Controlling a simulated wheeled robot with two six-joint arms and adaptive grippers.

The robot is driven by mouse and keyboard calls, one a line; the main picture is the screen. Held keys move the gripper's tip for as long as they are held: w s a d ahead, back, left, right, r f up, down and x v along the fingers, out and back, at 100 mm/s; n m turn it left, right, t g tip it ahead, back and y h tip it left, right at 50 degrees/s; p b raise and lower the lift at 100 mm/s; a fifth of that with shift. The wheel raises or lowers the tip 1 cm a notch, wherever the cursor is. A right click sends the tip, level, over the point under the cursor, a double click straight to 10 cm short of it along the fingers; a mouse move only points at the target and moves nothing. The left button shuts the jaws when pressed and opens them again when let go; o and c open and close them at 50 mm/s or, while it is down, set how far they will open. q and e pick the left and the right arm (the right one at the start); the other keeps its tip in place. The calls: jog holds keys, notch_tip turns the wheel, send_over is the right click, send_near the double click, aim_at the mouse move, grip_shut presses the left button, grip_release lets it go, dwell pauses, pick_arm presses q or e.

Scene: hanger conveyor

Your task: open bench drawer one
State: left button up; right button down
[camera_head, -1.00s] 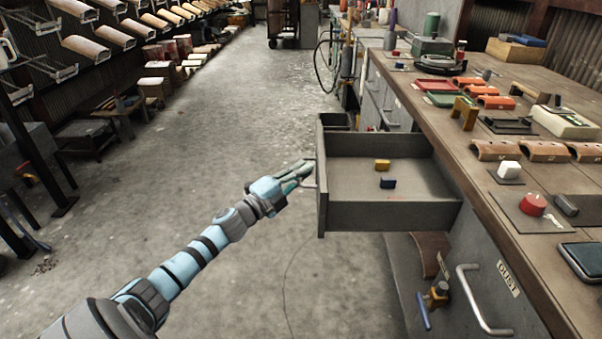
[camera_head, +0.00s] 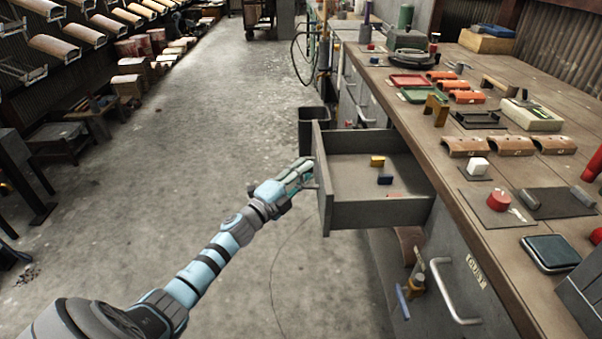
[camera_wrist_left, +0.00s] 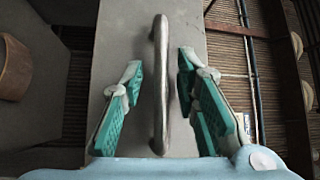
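Bench drawer one (camera_head: 380,214) is the grey drawer standing open, pulled out to the left from under the bench. My left gripper (camera_head: 305,172) is at the outer side of the drawer's front panel. In the left wrist view the drawer's metal bar handle (camera_wrist_left: 160,85) stands between the teal finger pads of my left gripper (camera_wrist_left: 160,92). Gaps show on both sides of the handle, so the fingers are open around it. My right gripper is not in view.
The bench top (camera_head: 450,185) carries several tools and parts along its length. A lower bar handle (camera_head: 452,293) and a blue-handled valve (camera_head: 410,288) are below the drawer. A dark bin (camera_head: 312,135) stands behind the drawer.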

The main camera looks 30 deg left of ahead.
pick_arm(q)
jog(key=shift+s, duration=0.1)
jog(key=shift+s, duration=0.25)
jog(key=s+a+f, duration=0.1)
jog(key=s, duration=1)
jog(key=shift+a+f, duration=0.25)
jog(key=shift+f, duration=0.1)
jog(key=shift+s, duration=0.1)
